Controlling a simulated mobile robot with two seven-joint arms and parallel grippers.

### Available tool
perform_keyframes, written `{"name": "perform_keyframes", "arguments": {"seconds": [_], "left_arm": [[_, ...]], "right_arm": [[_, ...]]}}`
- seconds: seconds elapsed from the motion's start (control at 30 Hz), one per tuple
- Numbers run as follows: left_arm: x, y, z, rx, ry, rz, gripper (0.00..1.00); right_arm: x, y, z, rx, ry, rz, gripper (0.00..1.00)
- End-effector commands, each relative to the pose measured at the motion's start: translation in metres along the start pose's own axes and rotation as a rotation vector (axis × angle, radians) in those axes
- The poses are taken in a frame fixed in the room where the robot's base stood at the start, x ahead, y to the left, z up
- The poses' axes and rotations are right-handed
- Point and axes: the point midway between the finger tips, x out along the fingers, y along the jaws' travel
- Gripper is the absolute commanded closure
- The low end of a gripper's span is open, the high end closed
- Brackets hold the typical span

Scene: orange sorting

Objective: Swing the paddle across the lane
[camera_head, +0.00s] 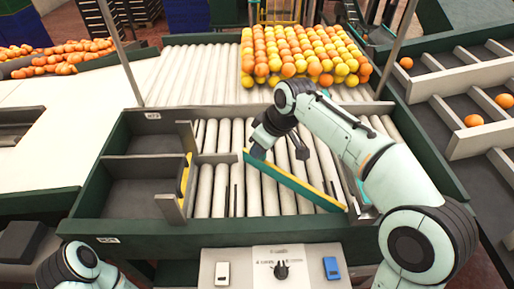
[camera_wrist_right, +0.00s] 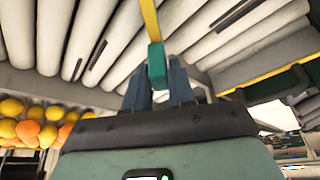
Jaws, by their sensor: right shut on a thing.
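The paddle (camera_head: 295,183) is a long bar with a yellow top edge and a teal side. It lies slanted across the roller lane (camera_head: 222,190), from upper left to lower right. My right gripper (camera_head: 257,152) is at its upper-left end. In the right wrist view the paddle's teal end block (camera_wrist_right: 157,66) sits between the two dark fingers of my right gripper (camera_wrist_right: 160,82), which are shut on it. A yellow strip runs from the block to the top of that view. Part of my left arm shows at the bottom left, but its gripper is out of view.
Many oranges and yellow fruit (camera_head: 300,55) rest on rollers at the far end. A side bin (camera_head: 140,180) adjoins the lane's left. A control panel (camera_head: 272,268) with a knob stands in front. Divided trays (camera_head: 455,82) with a few oranges are at right. The near lane holds no fruit.

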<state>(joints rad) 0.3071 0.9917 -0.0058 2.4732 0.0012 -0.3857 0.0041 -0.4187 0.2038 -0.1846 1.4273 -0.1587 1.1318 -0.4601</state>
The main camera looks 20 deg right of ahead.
Motion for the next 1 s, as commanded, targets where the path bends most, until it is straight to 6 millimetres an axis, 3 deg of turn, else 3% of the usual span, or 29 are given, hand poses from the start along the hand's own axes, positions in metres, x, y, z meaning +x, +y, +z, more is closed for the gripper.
{"name": "perform_keyframes", "arguments": {"seconds": [0.5, 0.53, 0.6, 1.0], "left_arm": [[-0.0013, 0.0007, -0.0009, 0.000, 0.001, 0.000, 0.57], [-0.0013, 0.0007, -0.0009, 0.000, 0.001, 0.000, 0.57], [-0.0013, 0.0007, -0.0009, 0.000, 0.001, 0.000, 0.57], [-0.0028, 0.0017, -0.0021, 0.001, 0.003, 0.001, 0.57]], "right_arm": [[0.0006, 0.0040, 0.0017, 0.023, -0.005, 0.006, 1.00], [0.0006, 0.0040, 0.0017, 0.023, -0.005, 0.006, 0.73], [0.0007, 0.0039, 0.0017, 0.023, -0.005, 0.006, 0.55], [-0.0084, 0.0041, 0.0003, 0.022, -0.001, 0.007, 0.55]]}}
